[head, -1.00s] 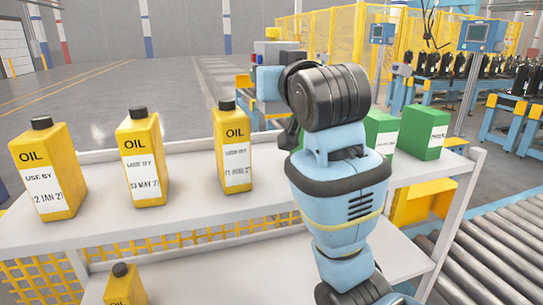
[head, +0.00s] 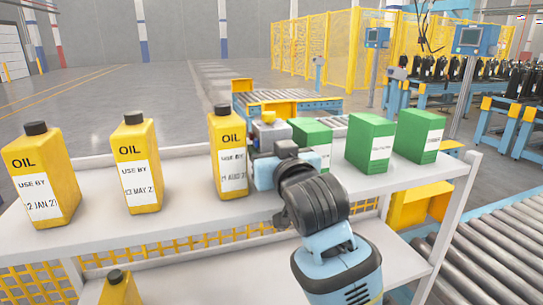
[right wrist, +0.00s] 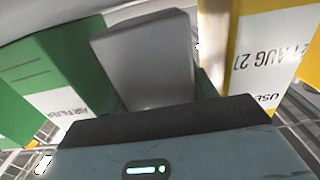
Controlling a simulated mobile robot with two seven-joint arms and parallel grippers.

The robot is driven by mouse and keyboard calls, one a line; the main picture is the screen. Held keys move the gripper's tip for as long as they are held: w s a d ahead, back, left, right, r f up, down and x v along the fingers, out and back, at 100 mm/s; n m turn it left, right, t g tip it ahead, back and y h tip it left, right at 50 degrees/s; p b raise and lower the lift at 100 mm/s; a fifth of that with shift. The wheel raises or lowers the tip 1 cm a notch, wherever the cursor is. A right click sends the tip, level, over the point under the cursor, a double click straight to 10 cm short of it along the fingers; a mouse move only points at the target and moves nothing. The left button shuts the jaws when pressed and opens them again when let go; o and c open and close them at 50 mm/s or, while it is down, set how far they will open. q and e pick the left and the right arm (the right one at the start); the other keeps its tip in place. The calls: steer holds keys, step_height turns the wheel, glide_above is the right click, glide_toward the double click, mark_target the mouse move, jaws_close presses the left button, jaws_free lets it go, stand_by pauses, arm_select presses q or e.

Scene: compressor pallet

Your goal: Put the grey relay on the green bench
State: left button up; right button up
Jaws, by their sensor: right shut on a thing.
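The grey relay (head: 272,132) has small red, blue and yellow parts on it. My right gripper (head: 267,153) is shut on it at the white shelf, between the rightmost oil bottle and the nearest green box. I cannot tell whether the relay touches the shelf. In the right wrist view, the relay shows as a plain grey block (right wrist: 150,60) beyond the dark gripper edge, with green on its left and yellow on its right. Fingers and part of the relay are hidden. I cannot make out a green bench. My left gripper is not in view.
Yellow oil bottles (head: 43,178) stand along the left of the white shelf (head: 190,228). Green boxes (head: 371,141) stand on its right. The rightmost bottle (head: 228,150) is close beside my right gripper. A roller conveyor (head: 470,240) is at right.

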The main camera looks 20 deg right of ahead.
steer(key=shift+f, duration=0.45)
steer(key=shift+f, duration=0.15)
steer(key=o, duration=0.9)
steer(key=shift+o, duration=0.2)
